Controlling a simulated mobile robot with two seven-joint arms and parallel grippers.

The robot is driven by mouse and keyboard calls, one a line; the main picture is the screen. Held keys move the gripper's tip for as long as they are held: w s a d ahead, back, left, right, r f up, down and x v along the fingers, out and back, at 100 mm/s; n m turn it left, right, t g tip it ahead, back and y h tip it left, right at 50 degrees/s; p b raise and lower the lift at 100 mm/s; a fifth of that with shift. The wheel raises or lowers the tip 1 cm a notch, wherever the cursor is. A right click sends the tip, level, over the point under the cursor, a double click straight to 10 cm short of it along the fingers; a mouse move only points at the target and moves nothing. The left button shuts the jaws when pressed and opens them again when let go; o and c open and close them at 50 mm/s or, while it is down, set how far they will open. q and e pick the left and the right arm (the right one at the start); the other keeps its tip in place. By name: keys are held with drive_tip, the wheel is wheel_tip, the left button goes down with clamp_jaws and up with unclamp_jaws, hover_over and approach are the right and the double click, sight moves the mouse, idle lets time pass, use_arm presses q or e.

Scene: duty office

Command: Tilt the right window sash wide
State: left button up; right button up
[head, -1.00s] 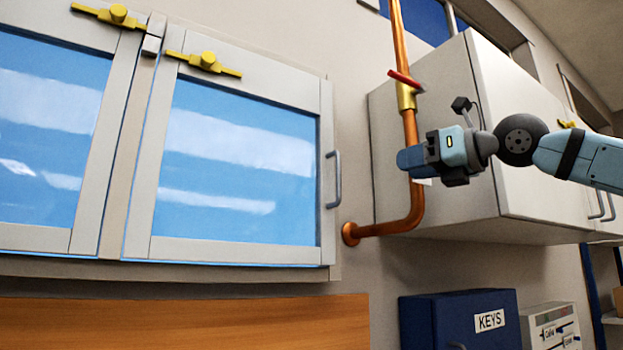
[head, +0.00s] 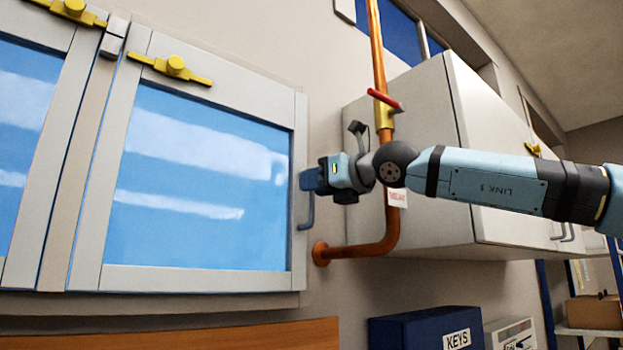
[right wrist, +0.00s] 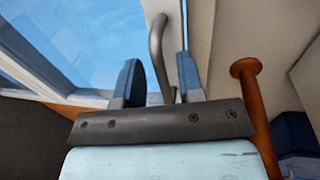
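The right window sash (head: 202,279) has a pale frame around blue glass and looks closed, with a yellow latch (head: 175,66) on its top rail. Its grey bar handle (head: 309,208) is on the right stile. In the head view my right gripper (head: 306,180) is at the upper part of this handle and hides some of it. In the right wrist view my right gripper (right wrist: 159,80) has its two blue fingers apart, and the handle (right wrist: 156,45) shows between them, with gaps on both sides. I cannot tell its exact depth between the fingers. My left gripper is not in view.
A copper pipe (head: 389,222) with a red-handled valve (head: 384,98) runs close behind my right arm. A grey wall cabinet (head: 480,140) stands right of it. A blue key box (head: 415,330) is below. The left sash (head: 28,150) adjoins the right one.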

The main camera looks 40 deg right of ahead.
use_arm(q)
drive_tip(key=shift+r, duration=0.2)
use_arm(e)
drive_tip(key=shift+w+a, duration=0.2)
drive_tip(key=shift+w, duration=0.5)
